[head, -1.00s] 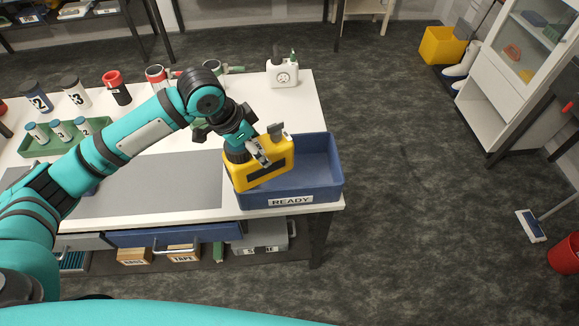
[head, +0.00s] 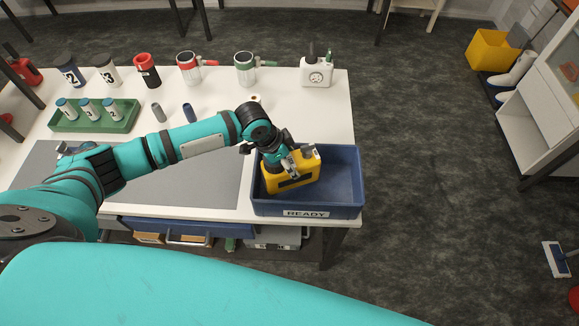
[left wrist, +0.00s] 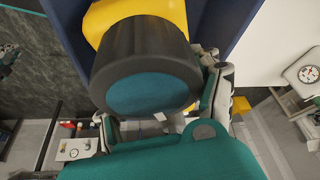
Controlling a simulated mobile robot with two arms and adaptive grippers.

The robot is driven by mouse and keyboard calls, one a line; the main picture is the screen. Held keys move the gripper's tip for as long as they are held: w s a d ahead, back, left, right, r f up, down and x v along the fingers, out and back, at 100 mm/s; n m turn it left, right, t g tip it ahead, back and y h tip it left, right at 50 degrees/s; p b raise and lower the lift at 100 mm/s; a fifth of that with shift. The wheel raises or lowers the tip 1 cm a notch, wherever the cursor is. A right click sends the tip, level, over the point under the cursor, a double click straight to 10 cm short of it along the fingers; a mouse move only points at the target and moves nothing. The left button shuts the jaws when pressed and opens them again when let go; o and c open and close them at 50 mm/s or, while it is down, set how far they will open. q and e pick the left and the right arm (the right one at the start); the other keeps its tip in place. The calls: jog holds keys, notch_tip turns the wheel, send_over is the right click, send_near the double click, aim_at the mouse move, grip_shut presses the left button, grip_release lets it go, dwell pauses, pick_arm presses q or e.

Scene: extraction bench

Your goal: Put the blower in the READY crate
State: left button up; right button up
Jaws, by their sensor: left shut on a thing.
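The blower is the yellow device (head: 293,183) with a dark panel on its side. My left gripper (head: 284,165) is shut on it. The blower is at the left part of the blue READY crate (head: 308,211), within its outline in the head view; I cannot tell whether it touches the crate's floor. In the left wrist view the blower's black round end (left wrist: 148,62) with a teal face sits between my fingers, its yellow body behind it and the blue crate wall (left wrist: 228,25) beyond. My right gripper is not in view.
Cups, bottles and a green rack (head: 98,125) stand at the back and left. A grey mat (head: 190,180) lies left of the crate. The crate's right side is empty.

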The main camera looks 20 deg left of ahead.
pick_arm(q)
jog(key=shift+f, duration=0.65)
notch_tip(320, 180, down, 2)
jog(key=shift+f+p, duration=0.2)
jog(key=shift+p, duration=0.15)
jog(key=shift+f, duration=0.5)
jog(key=o, duration=1.5)
jog(key=shift+s, duration=0.1)
jog(key=shift+o, duration=0.8)
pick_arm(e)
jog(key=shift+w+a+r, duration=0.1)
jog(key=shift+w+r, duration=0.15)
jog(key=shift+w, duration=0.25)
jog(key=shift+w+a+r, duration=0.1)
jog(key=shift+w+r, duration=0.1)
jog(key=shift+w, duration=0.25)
